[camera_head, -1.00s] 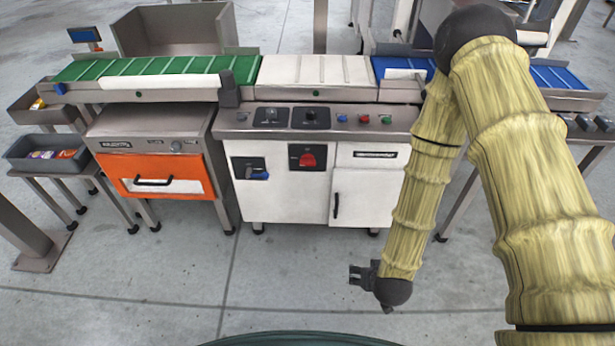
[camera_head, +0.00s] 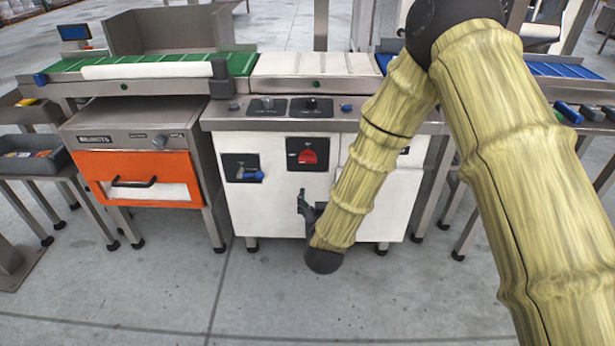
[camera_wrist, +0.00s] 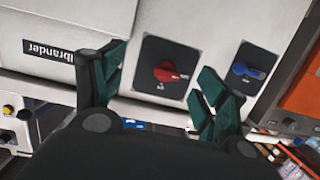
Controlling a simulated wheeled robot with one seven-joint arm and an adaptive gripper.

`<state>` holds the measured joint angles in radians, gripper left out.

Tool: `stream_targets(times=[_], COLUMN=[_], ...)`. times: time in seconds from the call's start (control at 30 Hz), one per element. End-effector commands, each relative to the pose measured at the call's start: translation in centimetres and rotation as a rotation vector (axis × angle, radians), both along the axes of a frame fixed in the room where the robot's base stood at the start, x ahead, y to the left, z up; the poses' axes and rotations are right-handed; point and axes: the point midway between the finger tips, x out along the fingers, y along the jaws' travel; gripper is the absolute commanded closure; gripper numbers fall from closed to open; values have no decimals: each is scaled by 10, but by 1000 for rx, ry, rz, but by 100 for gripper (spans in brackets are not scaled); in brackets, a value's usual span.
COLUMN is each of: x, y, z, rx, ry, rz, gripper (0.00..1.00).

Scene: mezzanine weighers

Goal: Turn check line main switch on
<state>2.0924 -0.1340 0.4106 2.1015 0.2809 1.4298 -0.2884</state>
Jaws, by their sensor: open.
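A red rotary switch (camera_head: 307,157) on a black plate sits on the front of the white cabinet (camera_head: 275,205). A blue-handled switch (camera_head: 249,175) on another black plate is to its left. No label reading "check line main" can be read on either. My gripper (camera_head: 303,202) is in front of the cabinet, below the red switch. In the wrist view, the red switch (camera_wrist: 168,71) shows between the spread, empty fingers of my gripper (camera_wrist: 160,66), apparently apart from them. The blue switch (camera_wrist: 246,71) is beyond the right finger there.
An orange-fronted machine (camera_head: 140,175) stands to the left. Green (camera_head: 150,62) and blue (camera_head: 565,70) conveyor belts run above. The floor in front is clear.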

Motion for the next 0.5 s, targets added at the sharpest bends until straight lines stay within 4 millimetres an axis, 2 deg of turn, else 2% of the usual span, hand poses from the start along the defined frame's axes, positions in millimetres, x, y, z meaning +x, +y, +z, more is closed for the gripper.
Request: stream_targets(times=[0.03,0.2,0.5], x=[6,20,30], y=[8,28,39], z=[-6,11,27], rx=[3,12,17], ry=[-38,-142,-206], rz=[-3,-21,-36], gripper=[27,27,27])
